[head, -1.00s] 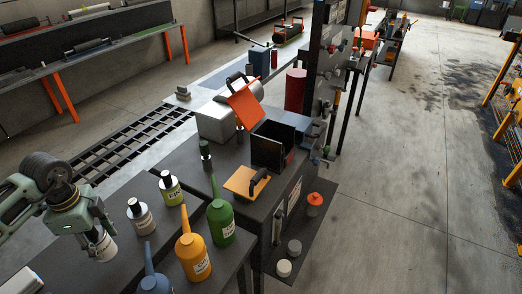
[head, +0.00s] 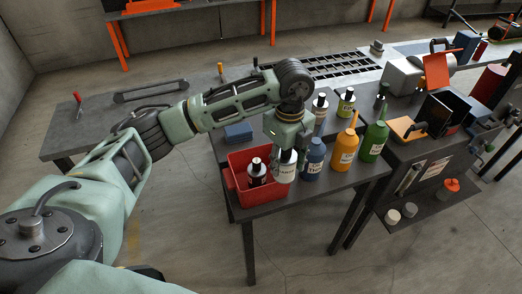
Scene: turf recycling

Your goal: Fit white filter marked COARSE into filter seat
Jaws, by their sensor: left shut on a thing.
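My left gripper (head: 288,143) comes down over the front table and is shut on a white cylinder (head: 286,167) with dark lettering too small to read. The cylinder hangs upright at the right edge of a red bin (head: 240,193), in front of a blue bottle (head: 313,160); I cannot tell whether it touches either. I cannot make out a filter seat for certain. A machine at the right has a raised orange lid (head: 436,70) and a dark open box (head: 440,115). My right gripper is not in view.
A labelled bottle (head: 257,172) stands in the red bin. An orange bottle (head: 345,150), a green bottle (head: 374,140) and smaller bottles crowd the table to the right.

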